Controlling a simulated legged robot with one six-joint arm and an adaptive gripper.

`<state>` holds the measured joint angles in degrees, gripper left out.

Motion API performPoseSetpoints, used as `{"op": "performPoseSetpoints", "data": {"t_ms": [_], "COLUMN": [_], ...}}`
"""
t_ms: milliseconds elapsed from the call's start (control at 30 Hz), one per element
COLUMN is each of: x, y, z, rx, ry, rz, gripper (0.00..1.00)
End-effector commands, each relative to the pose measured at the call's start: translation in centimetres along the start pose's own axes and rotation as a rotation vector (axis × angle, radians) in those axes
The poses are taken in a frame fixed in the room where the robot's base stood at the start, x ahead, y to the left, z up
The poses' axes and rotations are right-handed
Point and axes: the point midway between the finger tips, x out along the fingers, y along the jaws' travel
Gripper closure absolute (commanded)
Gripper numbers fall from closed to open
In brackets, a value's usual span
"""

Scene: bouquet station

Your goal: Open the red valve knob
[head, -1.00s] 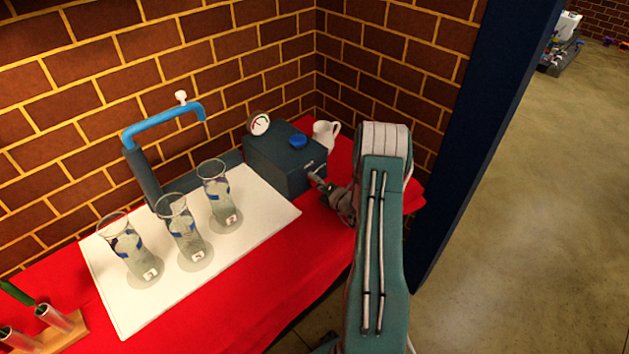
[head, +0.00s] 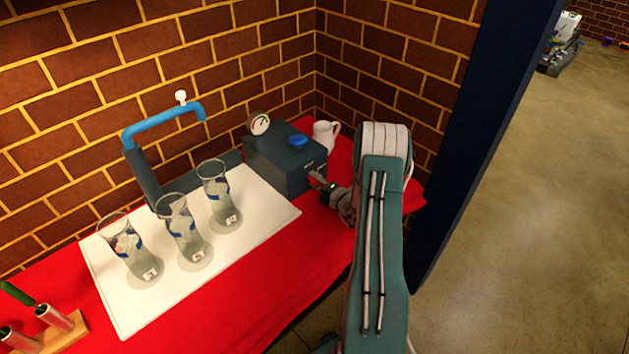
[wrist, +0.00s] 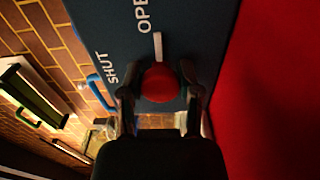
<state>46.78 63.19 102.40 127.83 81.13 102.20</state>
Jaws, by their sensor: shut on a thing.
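The red valve knob (wrist: 161,83) sits on the dark blue-grey face of the box, between my fingers in the wrist view. My gripper (wrist: 160,100) is shut on it, one finger on each side. A white line (wrist: 157,46) stands above the knob, by the partly cut-off word "OPEN" (wrist: 142,16); "SHUT" (wrist: 112,68) is to its left. In the head view, my gripper (head: 316,177) is at the front face of the dark box (head: 270,158), and the knob is hidden there. A blue knob (head: 298,141) and a gauge (head: 260,123) are on the box.
A white mug (head: 323,133) stands behind the box. Glass vases (head: 182,230) stand on a white board (head: 255,250) to the left, near a blue spout (head: 160,115). A brick wall closes off the back. The red-covered table (head: 230,310) is clear in front.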

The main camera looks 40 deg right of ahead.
Motion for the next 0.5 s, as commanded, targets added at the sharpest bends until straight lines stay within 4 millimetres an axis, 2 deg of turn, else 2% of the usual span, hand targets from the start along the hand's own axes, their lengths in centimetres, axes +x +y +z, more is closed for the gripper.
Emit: {"op": "performPoseSetpoints", "data": {"t_ms": [67, 100, 167, 500], "x": [-0.08, -0.08, -0.09, -0.06], "y": [-0.19, -0.20, -0.19, -0.08], "z": [0.16, 0.16, 0.14, -0.01], "rx": [0.002, 0.002, 0.001, 0.000], "ry": [-0.006, -0.006, -0.006, -0.002], "rz": [-0.005, -0.005, -0.005, -0.002], "gripper": [1.00, 0.47, 0.22, 0.22]}}
